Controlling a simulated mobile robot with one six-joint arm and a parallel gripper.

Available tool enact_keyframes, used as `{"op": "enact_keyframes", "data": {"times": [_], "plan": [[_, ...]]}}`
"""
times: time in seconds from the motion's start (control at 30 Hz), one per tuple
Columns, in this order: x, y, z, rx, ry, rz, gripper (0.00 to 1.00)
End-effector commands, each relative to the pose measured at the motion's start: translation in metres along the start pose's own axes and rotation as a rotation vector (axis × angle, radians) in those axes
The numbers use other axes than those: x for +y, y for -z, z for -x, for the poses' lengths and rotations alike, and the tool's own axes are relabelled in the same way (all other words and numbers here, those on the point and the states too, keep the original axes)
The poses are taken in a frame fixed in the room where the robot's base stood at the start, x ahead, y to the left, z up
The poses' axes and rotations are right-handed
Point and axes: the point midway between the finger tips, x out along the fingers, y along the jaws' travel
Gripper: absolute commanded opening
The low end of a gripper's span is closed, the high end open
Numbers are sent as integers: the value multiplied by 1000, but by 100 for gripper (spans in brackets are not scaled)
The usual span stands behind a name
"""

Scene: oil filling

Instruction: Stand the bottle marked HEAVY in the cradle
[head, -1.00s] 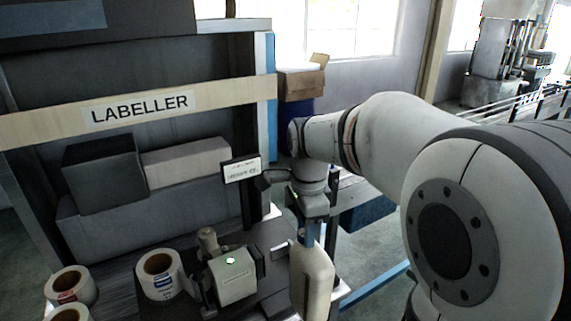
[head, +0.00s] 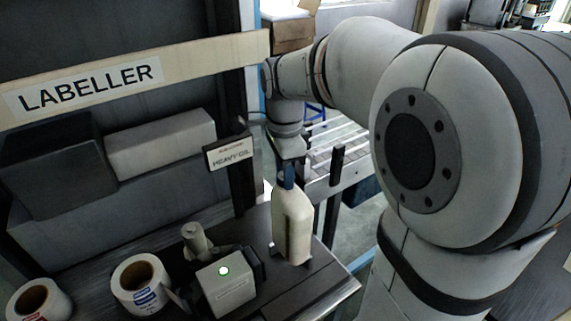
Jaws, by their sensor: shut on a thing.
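A cream bottle (head: 292,228) with a blue cap (head: 286,179) stands upright at the right end of the dark bench. My gripper (head: 287,166) is above it, shut on its cap end; the fingertips are partly hidden. No marking can be read on the bottle. Small grey brackets (head: 275,250) show on both sides of the bottle's foot and look like the cradle. The bottle's foot is between them; I cannot tell whether it rests fully on the bench. A small sign (head: 229,158) reading HEAVY OIL stands behind, to the left.
A small labelling machine (head: 226,287) with a lit green button is left of the bottle. Label rolls (head: 140,284) lie farther left. A beam carries the LABELLER sign (head: 90,86). A roller conveyor (head: 335,150) runs behind the bench. The bench's right edge (head: 345,287) is close to the bottle.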

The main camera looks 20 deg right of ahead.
Motion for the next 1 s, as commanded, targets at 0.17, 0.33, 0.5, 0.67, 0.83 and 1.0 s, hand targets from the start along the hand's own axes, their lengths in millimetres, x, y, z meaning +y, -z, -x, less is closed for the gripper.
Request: {"op": "enact_keyframes", "data": {"times": [0.17,0.33,0.5,0.67,0.83,1.0], "plan": [[0,2,-11,0,2,-4,0],[0,2,-27,0,2,-5,0],[0,2,-46,0,2,-6,0],[0,2,-64,0,2,-6,0],[0,2,-78,0,1,-6,0],[0,2,-83,0,2,-7,0]]}}
